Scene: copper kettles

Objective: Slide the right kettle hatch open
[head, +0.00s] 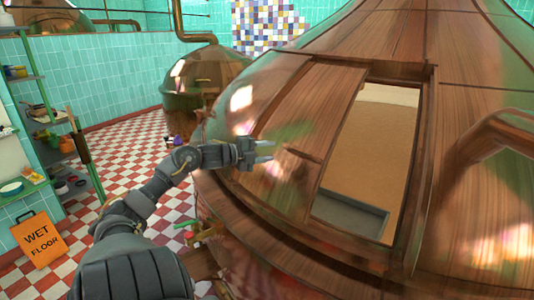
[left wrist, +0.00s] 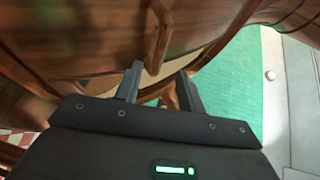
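The large copper kettle (head: 464,150) fills the right of the head view. Its hatch panel (head: 322,110) stands to the left of a wide rectangular opening (head: 372,150), through which a tan interior and a grey edge show. A handle (head: 303,155) sits on the panel. My left gripper (head: 268,151) is open and empty, just left of the handle, its fingers pointing toward it. In the left wrist view the gripper's two fingers (left wrist: 160,86) are apart, with the handle (left wrist: 156,38) just beyond their tips. I cannot tell if they touch it. My right gripper is not in view.
A second kettle (head: 205,76) stands at the back. A shelf (head: 40,125) with small items and an orange wet-floor sign (head: 38,239) are at the left. Red and white checked floor (head: 122,150) lies open between them. A curved copper rail (head: 500,125) is at the right.

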